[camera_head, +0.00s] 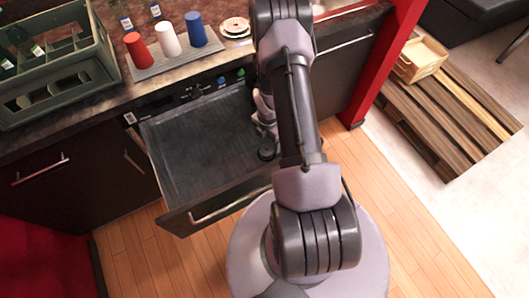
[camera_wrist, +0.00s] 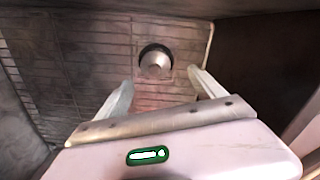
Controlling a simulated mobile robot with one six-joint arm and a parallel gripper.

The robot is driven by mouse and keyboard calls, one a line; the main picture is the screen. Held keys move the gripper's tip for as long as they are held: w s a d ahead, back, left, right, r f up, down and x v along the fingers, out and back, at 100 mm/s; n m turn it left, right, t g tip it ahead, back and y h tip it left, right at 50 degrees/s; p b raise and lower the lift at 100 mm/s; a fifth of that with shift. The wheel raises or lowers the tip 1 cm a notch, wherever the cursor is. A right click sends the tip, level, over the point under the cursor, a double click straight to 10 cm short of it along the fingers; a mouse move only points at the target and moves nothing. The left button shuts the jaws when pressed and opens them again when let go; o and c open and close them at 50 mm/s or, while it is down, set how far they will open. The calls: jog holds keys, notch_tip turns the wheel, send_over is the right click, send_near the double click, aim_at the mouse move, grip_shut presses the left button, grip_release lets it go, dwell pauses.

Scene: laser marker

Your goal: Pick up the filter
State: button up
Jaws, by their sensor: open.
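A round thing with a dark rim and a pale metallic, tapered middle, which looks like the filter (camera_wrist: 157,63), stands out from the tiled-looking surface in the wrist view. My gripper (camera_wrist: 160,77) is open, with one finger to the lower left of the filter and the other to its right. The fingers do not appear to touch it, and nothing is between them. In the head view my arm reaches into the open pull-out compartment (camera_head: 190,150) and hides part of it. The filter cannot be made out for certain there.
The compartment's front panel (camera_head: 215,208) with its handle faces my base. On the counter above stand a tray (camera_head: 160,69) with a red cup (camera_head: 138,50), a white cup (camera_head: 168,39) and a blue cup (camera_head: 196,29), and a green crate (camera_head: 60,85). A wooden pallet (camera_head: 440,125) lies at right.

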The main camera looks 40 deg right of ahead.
aim_at(267, 145)
jog(key=f+b, duration=0.1)
jog(key=f, duration=0.1)
jog(key=f+b, duration=0.1)
jog(key=f, duration=0.2)
jog(key=w+f+b, duration=0.1)
jog(key=f, duration=0.1)
jog(key=shift+d+f, duration=0.2)
jog(key=shift+f, duration=0.2)
jog(key=shift+r, duration=0.15)
